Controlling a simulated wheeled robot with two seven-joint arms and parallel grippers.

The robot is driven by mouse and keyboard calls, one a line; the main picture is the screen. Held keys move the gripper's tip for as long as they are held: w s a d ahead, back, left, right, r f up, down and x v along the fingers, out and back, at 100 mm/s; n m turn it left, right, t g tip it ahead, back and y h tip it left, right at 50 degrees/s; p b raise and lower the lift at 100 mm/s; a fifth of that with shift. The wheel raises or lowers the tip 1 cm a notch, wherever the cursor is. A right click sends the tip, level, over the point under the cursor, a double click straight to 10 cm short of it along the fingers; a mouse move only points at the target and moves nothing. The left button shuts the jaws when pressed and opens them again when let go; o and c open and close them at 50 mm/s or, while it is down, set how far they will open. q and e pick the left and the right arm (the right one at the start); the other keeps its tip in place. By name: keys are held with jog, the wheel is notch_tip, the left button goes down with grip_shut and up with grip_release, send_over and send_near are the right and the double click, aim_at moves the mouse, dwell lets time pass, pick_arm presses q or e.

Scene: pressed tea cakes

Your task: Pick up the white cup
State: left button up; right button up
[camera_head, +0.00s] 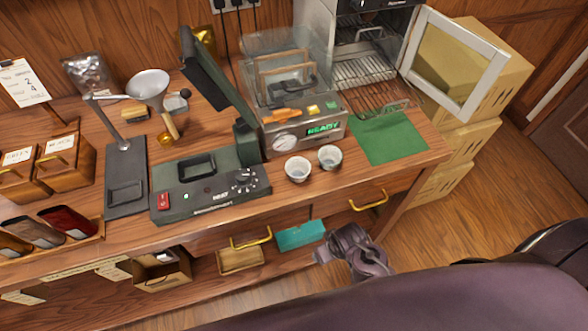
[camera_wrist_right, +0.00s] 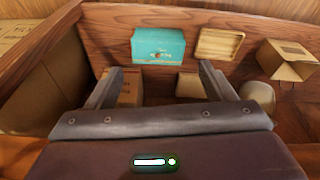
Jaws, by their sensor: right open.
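A white cup (camera_head: 298,169) stands upright on the wooden counter, in front of the toaster-like press with a dial. A second cup, pale grey-green (camera_head: 329,157), stands just to its right, close beside it. My right gripper (camera_head: 330,252) is low in front of the counter, below and apart from both cups. In the right wrist view its two fingers (camera_wrist_right: 160,68) are spread apart with nothing held between them. That view looks at the lower shelf and shows neither cup. My left gripper is in neither view.
An oven (camera_head: 375,60) with an open door is behind. A teal box (camera_head: 300,234) sits below the counter; it also shows in the wrist view (camera_wrist_right: 158,45).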

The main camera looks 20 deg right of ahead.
notch_tip(320, 180, up, 19)
jog(key=w+t, duration=0.1)
jog(key=w, duration=0.1)
jog(key=w+a+r+n+t+y, duration=0.55)
jog(key=w+a+r+n, duration=0.35)
jog(key=w+a+r, duration=0.35)
jog(key=d+g, duration=0.1)
jog(key=s+d+f+g, duration=0.1)
jog(key=d, duration=0.1)
jog(key=d+n+g, duration=0.1)
jog(key=d, duration=0.1)
jog(key=shift+s+f+g+y+p, duration=0.2)
jog(key=shift+f+g+y+p, duration=0.15)
jog(key=g, duration=0.2)
send_near(298, 168)
jog(key=s+a, duration=0.1)
jog(key=a, duration=0.2)
jog(key=shift+s+d+r+m+h, duration=0.2)
jog(key=shift+d+r+m+h, duration=0.1)
jog(key=shift+h, duration=0.1)
jog(key=p+x, duration=0.1)
jog(key=x, duration=0.6)
jog(key=shift+w+a+f, duration=0.1)
jog(key=shift+w, duration=0.15)
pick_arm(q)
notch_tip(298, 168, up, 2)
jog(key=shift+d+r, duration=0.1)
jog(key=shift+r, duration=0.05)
pick_arm(e)
jog(key=shift+c, duration=0.5)
